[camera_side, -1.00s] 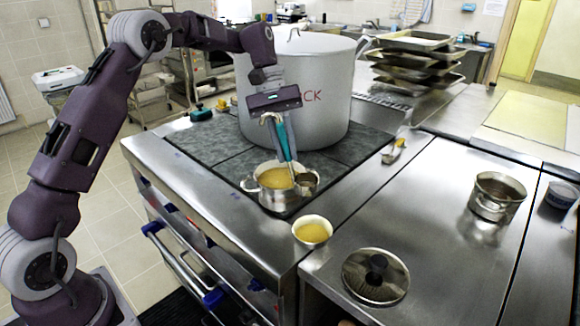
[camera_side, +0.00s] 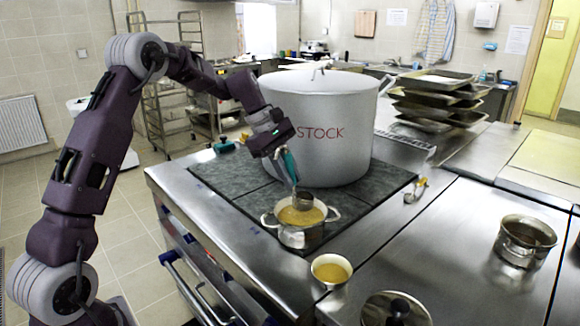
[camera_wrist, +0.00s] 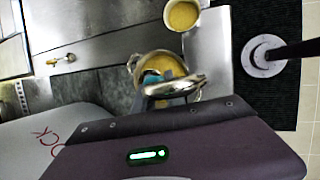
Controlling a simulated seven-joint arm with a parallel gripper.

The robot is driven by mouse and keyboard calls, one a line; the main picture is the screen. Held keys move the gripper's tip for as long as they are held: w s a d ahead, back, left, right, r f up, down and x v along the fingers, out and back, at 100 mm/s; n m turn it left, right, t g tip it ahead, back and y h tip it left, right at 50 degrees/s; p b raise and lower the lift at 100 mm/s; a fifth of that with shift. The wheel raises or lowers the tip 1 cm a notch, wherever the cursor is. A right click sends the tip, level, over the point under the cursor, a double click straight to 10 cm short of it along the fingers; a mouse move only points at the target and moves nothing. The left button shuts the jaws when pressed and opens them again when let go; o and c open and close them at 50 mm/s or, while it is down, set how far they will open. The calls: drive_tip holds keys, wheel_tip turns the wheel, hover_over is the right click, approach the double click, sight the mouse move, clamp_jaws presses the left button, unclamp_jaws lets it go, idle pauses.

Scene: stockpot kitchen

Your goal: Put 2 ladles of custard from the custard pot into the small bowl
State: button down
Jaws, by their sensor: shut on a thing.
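My gripper (camera_side: 284,154) is shut on the turquoise handle of a steel ladle (camera_side: 304,200). The ladle's bowl is at the far part of the custard pot's mouth in the side view; I cannot tell whether it touches the custard or what it holds. The ladle also shows in the wrist view (camera_wrist: 176,86), over one edge of the pot. The custard pot (camera_side: 299,236), a small two-handled steel pot with yellow custard, stands at the hob's front corner; it also shows in the wrist view (camera_wrist: 139,66). The small bowl (camera_side: 329,284), white with yellow custard inside, stands just right of it, nearer the camera.
A large stockpot (camera_side: 330,115) marked STOCK stands close behind my gripper. A lid (camera_side: 395,309) lies at the front edge of the picture. Another steel pot (camera_side: 524,241) stands at the right. A small utensil (camera_side: 416,190) lies on the counter.

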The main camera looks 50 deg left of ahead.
wheel_tip(320, 180, down, 7)
idle(0.4)
drive_tip(key=shift+r, duration=0.1)
idle(1.1)
drive_tip(key=shift+r, duration=4.75)
